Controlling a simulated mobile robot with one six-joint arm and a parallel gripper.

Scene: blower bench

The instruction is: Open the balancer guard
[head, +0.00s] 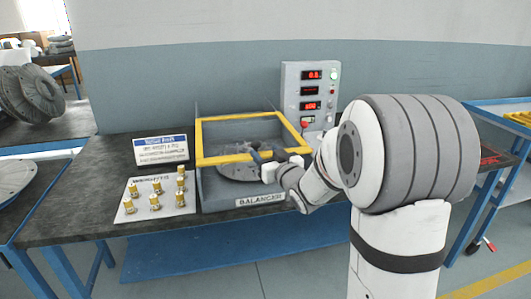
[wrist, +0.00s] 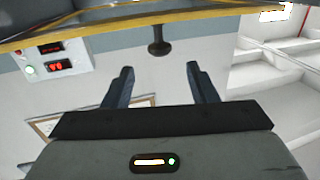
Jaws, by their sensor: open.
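In the head view my gripper (head: 264,158) is at the guard's front edge, and the knob is not clearly seen there.
A control panel (head: 290,88) with red displays stands behind the balancer to the right. A white weights board (head: 130,208) with several brass weights and a sign (head: 161,149) are on the left. Bare dark bench top (head: 85,190) lies farther left.

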